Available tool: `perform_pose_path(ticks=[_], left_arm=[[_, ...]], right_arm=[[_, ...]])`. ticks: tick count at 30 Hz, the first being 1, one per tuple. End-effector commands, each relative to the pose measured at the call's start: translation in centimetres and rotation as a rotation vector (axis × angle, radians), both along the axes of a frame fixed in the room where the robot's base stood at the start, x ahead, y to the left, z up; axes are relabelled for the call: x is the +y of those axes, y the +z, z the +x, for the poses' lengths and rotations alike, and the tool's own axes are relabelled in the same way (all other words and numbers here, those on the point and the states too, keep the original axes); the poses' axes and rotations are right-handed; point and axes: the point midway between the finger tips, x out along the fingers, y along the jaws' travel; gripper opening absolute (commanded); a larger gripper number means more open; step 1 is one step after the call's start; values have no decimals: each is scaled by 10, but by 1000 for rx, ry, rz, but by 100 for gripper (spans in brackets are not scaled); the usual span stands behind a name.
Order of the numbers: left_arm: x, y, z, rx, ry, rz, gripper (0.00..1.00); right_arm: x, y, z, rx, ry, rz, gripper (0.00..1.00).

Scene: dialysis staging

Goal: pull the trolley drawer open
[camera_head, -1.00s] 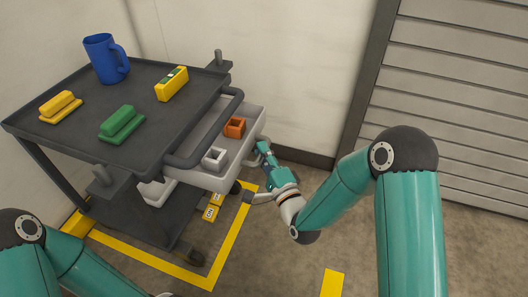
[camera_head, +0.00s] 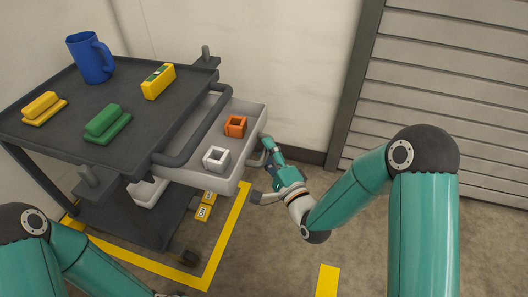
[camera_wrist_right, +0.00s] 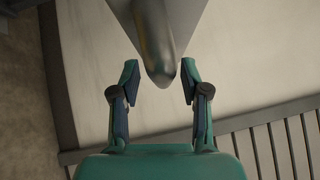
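The trolley (camera_head: 60,115) is dark grey and stands at the left. Its pale grey drawer (camera_head: 198,178) sticks out to the right under the top, partly open. An orange open box (camera_head: 235,126) and a white open box (camera_head: 216,158) sit inside. My right gripper (camera_head: 264,168) is at the drawer's front by the handle.
A blue mug (camera_head: 90,58), a yellow block (camera_head: 158,81), another yellow piece (camera_head: 43,107) and a green piece (camera_head: 107,123) are on the trolley top. Yellow tape (camera_head: 226,237) marks the floor. A wall and a slatted shutter (camera_head: 460,90) stand behind. Floor to the right is clear.

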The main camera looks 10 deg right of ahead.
Motion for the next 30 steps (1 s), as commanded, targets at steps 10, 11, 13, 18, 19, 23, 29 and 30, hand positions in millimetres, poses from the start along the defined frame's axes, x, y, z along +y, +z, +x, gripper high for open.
perform_pose_path(ticks=[10,11,13,18,19,23,29,30], left_arm=[[0,1,0,0,0,0,40],[0,1,0,0,0,0,40],[0,1,0,0,0,0,40],[0,1,0,0,0,0,40],[0,1,0,0,0,0,40],[0,1,0,0,0,0,40],[0,1,0,0,0,0,40],[0,1,0,0,0,0,40]], right_arm=[[-2,-1,-10,0,2,0,45],[-3,-2,-14,0,1,1,45],[-6,-4,-24,1,1,1,45],[-13,-8,-50,2,1,0,45],[-15,-9,-54,2,1,0,45],[-18,-11,-66,1,1,1,45],[-19,-11,-71,-1,1,0,45],[-19,-11,-71,-1,1,0,45]])
